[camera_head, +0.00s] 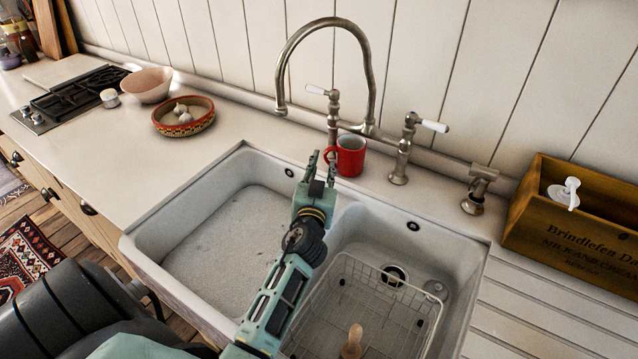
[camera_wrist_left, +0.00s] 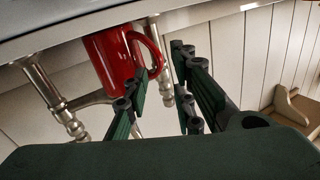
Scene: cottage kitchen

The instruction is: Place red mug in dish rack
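The red mug (camera_head: 349,155) stands upright on the counter behind the sink, by the base of the tap. Its handle faces left in the head view. My left gripper (camera_head: 323,163) is open beside the handle. In the left wrist view, which is upside down, the red mug (camera_wrist_left: 112,58) shows its handle near the fingertips of my left gripper (camera_wrist_left: 160,68). I cannot tell whether the handle is between the fingers. The wire dish rack (camera_head: 335,290) sits in the right basin, partly hidden by my left arm. My right gripper is not in view.
The tall metal tap (camera_head: 368,70) arches behind the sink, with lever handles close to the mug. A wooden crate (camera_head: 575,230) stands at the right. A wooden-handled item (camera_head: 352,343) is in the rack. A patterned bowl (camera_head: 184,116) sits at the left. The left basin (camera_head: 225,240) is clear.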

